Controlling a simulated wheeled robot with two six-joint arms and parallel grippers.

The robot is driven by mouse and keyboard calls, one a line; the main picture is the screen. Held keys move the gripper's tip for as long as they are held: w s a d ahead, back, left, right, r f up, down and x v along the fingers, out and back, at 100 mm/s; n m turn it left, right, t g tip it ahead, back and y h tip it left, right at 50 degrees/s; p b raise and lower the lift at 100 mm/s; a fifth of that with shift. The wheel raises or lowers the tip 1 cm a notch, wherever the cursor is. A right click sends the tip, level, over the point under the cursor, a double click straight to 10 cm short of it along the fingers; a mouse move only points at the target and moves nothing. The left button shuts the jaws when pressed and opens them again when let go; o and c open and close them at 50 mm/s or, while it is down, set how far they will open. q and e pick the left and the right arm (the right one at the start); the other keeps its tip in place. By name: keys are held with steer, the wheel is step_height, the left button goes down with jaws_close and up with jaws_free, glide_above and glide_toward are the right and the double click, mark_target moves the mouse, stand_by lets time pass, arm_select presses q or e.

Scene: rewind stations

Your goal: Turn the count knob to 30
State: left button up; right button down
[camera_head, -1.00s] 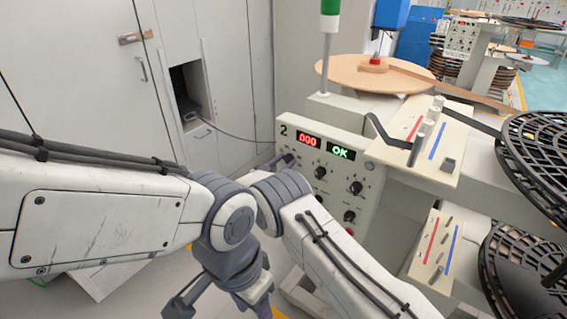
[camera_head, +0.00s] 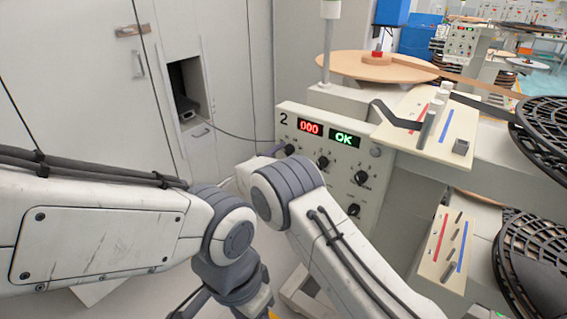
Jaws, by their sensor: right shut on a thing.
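The control panel (camera_head: 340,137) of station 2 faces me, with a red display (camera_head: 310,127) reading 000 and a green display (camera_head: 344,138) reading OK. Several black knobs sit below; their labels are too small to read. My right gripper (camera_head: 273,151) is mostly hidden behind its own wrist. Its visible part is at the leftmost knob (camera_head: 289,149), and it is shut on that knob. My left gripper (camera_head: 228,306) hangs low at the bottom edge, away from the panel and partly cut off, so its jaws cannot be judged.
A wooden reel (camera_head: 350,66) lies above the panel. A tape guide plate (camera_head: 462,125) and black reels (camera_head: 545,125) stand to the right. A grey cabinet (camera_head: 80,80) with a small opening (camera_head: 187,90) and a cable is on the left.

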arm_select(q)
steer(key=shift+f+b, duration=1.3)
steer(key=shift+f, duration=0.4)
arm_select(e)
steer(key=shift+s+f+m, duration=0.1)
steer(key=shift+m, duration=1.2)
steer(key=shift+c, duration=2.2)
jaws_free()
